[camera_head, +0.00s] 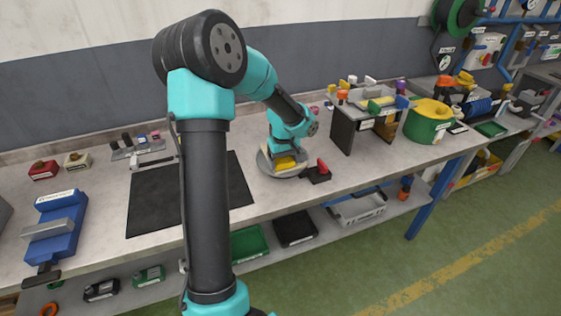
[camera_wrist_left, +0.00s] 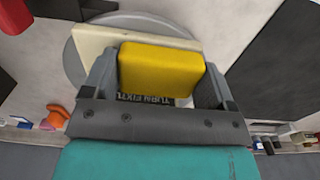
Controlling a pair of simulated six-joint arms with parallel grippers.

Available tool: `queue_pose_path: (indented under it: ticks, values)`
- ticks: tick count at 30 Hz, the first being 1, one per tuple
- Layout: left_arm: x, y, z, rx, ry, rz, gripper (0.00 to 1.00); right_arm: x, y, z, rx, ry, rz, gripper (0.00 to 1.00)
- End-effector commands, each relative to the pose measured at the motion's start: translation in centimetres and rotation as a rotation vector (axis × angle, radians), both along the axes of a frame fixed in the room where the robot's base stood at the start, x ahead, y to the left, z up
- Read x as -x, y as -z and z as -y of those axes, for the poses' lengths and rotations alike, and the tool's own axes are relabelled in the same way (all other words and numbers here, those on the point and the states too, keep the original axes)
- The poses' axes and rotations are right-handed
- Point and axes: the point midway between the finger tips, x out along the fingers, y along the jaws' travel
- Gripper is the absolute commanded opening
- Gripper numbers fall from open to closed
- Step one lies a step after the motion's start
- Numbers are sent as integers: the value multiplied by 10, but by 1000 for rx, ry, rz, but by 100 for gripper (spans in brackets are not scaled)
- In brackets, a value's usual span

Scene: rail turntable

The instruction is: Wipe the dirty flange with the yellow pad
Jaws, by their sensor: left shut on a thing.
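The yellow pad (camera_head: 284,163) is at the turntable, below my left gripper (camera_head: 287,152). In the left wrist view the yellow pad (camera_wrist_left: 160,70) sits between the two grey fingers of my left gripper (camera_wrist_left: 158,78), which is shut on it. Behind the pad is a cream square plate (camera_wrist_left: 92,40) on a round grey disc (camera_wrist_left: 75,62); the disc also shows in the head view (camera_head: 266,166). I cannot tell whether pad and plate touch. The pad and gripper hide part of the plate, and I cannot make out dirt or a separate flange. My right gripper is not in view.
A red knob on a dark base (camera_head: 321,172) stands just right of the disc. A black mat (camera_head: 150,200) lies to the left, with a blue vise (camera_head: 58,228) beyond it. A dark stand (camera_head: 352,130) and a green-yellow ring (camera_head: 429,118) are to the right.

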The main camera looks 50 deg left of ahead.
Motion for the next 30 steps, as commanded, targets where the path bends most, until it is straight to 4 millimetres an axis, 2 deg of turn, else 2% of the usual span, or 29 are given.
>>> queue_pose_path:
  ticks: [11,22,30]
  values:
    - [-2,3,2,3,1,-2,60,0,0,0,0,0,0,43]
    - [-18,1,9,4,1,-3,60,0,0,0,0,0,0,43]
    - [-20,0,9,2,0,-2,60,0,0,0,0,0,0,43]
